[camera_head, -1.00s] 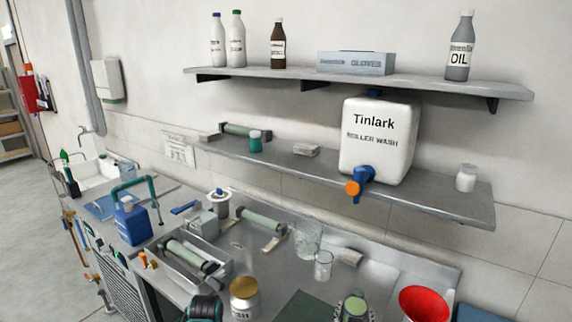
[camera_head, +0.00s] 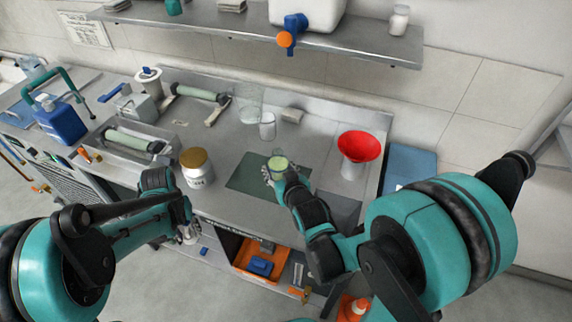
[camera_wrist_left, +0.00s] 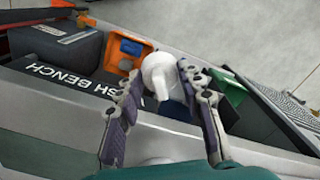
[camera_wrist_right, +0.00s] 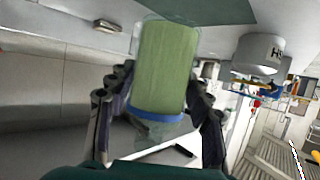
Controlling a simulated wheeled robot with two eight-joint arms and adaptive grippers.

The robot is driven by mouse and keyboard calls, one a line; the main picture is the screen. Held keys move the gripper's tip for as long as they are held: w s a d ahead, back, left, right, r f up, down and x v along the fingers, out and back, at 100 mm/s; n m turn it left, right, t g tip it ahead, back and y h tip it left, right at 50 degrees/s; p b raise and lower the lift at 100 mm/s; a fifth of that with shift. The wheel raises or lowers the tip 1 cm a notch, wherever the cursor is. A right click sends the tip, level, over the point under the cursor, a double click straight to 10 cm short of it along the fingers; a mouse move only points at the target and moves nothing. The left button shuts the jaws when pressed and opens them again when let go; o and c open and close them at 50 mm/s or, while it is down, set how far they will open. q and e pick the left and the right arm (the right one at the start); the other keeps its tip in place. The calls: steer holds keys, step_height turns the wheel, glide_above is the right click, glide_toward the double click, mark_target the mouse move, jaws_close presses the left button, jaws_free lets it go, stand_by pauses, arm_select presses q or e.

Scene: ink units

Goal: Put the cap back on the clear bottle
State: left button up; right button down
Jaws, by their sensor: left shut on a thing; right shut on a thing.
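The clear bottle (camera_head: 278,163) with green contents stands over the dark green mat at the middle of the bench. My right gripper (camera_head: 272,176) is shut on it from the front. In the right wrist view the bottle (camera_wrist_right: 160,65) shows green contents and a blue band, with a finger on each side. My left gripper (camera_head: 187,212) is in front of the bench edge, left of the bottle. In the left wrist view it is shut on a white piece with a spout (camera_wrist_left: 160,75), which looks like the cap. The bottle's mouth is too small to make out.
A gold-lidded jar (camera_head: 197,168) stands between the grippers, near the front edge. A red funnel (camera_head: 360,146) is right of the bottle. Glass beakers (camera_head: 267,126) stand behind. An orange bin (camera_head: 258,258) is below the bench. The dark green mat (camera_head: 245,172) is bare left of the bottle.

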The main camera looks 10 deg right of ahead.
steer(key=a+f+n+g+y, duration=0.1)
steer(key=a+n+y, duration=0.1)
steer(key=a, duration=0.1)
steer(key=w+a+f+n+g+y, duration=0.1)
steer(key=a+f+n+y, duration=0.1)
steer(key=a+n+y, duration=0.1)
steer(key=a+f+n+g+y, duration=0.1)
steer(key=a+f+n+y, duration=0.1)
steer(key=a+y, duration=0.1)
steer(key=shift+w+a+f+n+g, duration=0.25)
steer(key=shift+w+a+n+g, duration=0.05)
steer(key=shift+a+g, duration=0.1)
steer(key=shift+a+f, duration=0.1)
steer(key=shift+a, duration=0.15)
arm_select(q)
steer(key=w+d+r, duration=0.4)
steer(key=d+r, duration=0.5)
steer(key=r, duration=0.2)
steer(key=w+d+r, duration=0.5)
steer(key=d+r, duration=0.5)
steer(key=r, duration=0.1)
steer(key=shift+w+d+r, duration=0.15)
steer(key=shift+w, duration=0.1)
steer(key=shift+f, duration=2)
